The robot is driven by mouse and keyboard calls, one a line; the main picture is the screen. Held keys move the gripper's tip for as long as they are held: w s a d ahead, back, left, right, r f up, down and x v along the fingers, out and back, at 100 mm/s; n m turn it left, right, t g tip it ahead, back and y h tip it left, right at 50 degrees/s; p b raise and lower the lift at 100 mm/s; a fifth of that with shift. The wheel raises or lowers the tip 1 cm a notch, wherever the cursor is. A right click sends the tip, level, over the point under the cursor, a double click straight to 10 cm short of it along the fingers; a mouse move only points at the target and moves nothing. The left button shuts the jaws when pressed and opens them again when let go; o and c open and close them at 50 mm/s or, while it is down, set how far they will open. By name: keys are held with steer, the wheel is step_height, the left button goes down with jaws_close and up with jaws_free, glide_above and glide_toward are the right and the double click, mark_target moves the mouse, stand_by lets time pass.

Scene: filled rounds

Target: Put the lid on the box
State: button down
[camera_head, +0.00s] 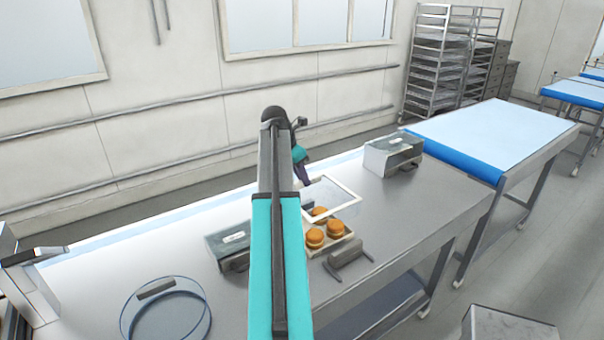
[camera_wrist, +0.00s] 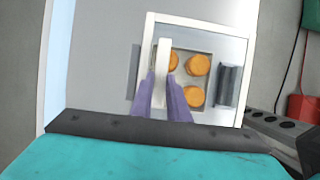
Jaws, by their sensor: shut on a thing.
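A lid, a clear panel with a white frame (camera_head: 347,188), hangs above the worktable in the head view; its frame (camera_wrist: 200,22) also shows in the wrist view. My gripper (camera_head: 304,180) is at the lid's far left part. In the wrist view my gripper's purple fingers (camera_wrist: 165,92) are shut on the lid's white upright handle. The box (camera_head: 333,247) is a shallow pale tray on the table, below the lid and partly covered by it. Orange-brown rounds (camera_head: 314,238) lie in it, seen through the lid in the wrist view (camera_wrist: 198,65). My arm hides the box's left side.
A grey block (camera_head: 348,257) stands close by the box at the front right. A clear round hoop (camera_head: 165,310) lies at the front left. The table right of the box is bare.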

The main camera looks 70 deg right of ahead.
mark_target(303, 186)
step_height(303, 186, down, 10)
steer(key=b, duration=0.1)
stand_by(1.3)
steer(key=shift+f, duration=0.25)
stand_by(1.9)
steer(key=c, duration=1.1)
jaws_free()
steer(key=shift+r, duration=0.1)
steer(key=shift+r+p, duration=0.5)
steer(key=shift+r, duration=2.9)
